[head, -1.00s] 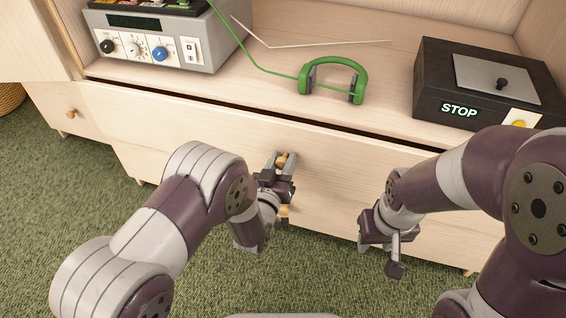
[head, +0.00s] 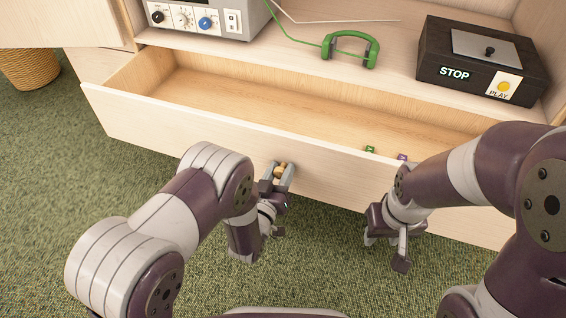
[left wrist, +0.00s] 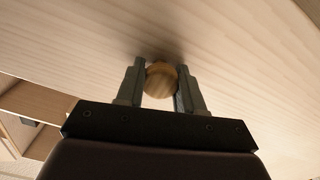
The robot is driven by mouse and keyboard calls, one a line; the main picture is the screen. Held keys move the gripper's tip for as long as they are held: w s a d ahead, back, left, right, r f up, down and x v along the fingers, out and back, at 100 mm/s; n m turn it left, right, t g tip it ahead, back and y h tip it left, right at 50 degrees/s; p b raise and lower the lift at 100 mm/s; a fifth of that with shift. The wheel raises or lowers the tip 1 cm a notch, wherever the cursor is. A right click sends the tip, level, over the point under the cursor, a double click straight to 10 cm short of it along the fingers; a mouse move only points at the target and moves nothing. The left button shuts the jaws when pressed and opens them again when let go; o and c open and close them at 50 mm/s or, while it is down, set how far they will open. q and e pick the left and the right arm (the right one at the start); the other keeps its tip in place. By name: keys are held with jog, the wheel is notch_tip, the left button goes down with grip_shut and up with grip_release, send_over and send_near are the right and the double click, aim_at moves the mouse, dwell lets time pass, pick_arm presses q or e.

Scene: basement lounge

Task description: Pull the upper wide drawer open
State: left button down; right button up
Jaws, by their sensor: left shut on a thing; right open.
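The upper wide drawer (head: 200,131) of pale wood stands well out of the cabinet in the head view, its inside visible. My left gripper (head: 280,174) is shut on the round wooden knob (head: 282,168) on its front. In the left wrist view the knob (left wrist: 161,80) sits between the two fingers (left wrist: 160,88), close to the drawer front (left wrist: 80,45). My right gripper (head: 385,245) is open and empty in front of the drawer's right part, which my right arm partly hides.
A small green thing (head: 370,150) and a purple thing (head: 402,157) lie in the drawer. Above are a grey device (head: 215,20), green headphones (head: 350,48) and a black box (head: 470,65) marked STOP. A wicker basket (head: 28,68) stands at left on green carpet.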

pick_arm(q)
jog(key=shift+r+v, duration=0.2)
jog(key=shift+v, duration=0.65)
pick_arm(e)
jog(key=shift+s+a+r, duration=0.15)
jog(key=shift+s+r, duration=0.1)
jog(key=shift+s, duration=0.2)
pick_arm(q)
jog(key=c, duration=0.7)
grip_release()
jog(key=shift+a, duration=0.1)
jog(key=shift+f, duration=0.1)
